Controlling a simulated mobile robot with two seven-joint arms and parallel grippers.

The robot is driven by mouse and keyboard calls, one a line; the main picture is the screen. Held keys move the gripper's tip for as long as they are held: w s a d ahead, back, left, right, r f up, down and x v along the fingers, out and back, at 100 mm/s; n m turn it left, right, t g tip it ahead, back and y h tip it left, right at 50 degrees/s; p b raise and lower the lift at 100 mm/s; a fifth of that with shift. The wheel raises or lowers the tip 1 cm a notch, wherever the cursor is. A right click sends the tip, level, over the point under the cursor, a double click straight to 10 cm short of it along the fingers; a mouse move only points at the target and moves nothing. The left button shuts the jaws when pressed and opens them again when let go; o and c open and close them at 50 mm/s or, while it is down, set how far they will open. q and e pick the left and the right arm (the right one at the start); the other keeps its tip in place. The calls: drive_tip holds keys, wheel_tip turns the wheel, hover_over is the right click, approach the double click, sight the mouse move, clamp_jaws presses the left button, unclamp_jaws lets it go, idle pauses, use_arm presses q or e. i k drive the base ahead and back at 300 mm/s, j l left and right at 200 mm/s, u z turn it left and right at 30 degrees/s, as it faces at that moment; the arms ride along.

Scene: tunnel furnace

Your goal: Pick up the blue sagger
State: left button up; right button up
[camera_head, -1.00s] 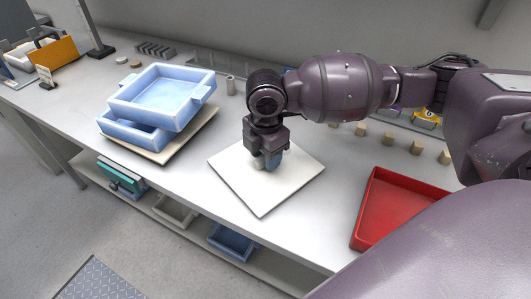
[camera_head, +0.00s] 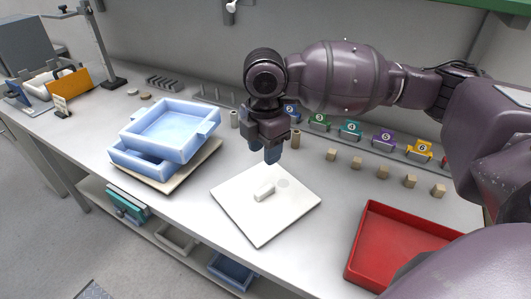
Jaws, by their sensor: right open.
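Two light-blue saggers are stacked at the left of the bench. The upper blue sagger (camera_head: 172,128) is a square tray with side lugs and sits skewed on the lower blue sagger (camera_head: 139,161). Both rest on a beige board (camera_head: 192,172). My right gripper (camera_head: 264,153) is open and empty above the back part of a white square plate (camera_head: 245,220), to the right of the saggers. My left gripper is not in view.
A red tray (camera_head: 395,248) lies at the front right. Several small wooden blocks (camera_head: 383,172) and numbered coloured holders (camera_head: 350,131) line the back. An orange panel (camera_head: 69,81) stands at the far left. A shelf with bins (camera_head: 232,269) is below the bench.

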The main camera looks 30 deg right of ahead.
sight(171, 129)
drive_tip(key=k+j, duration=0.65)
drive_tip(key=k, duration=0.25)
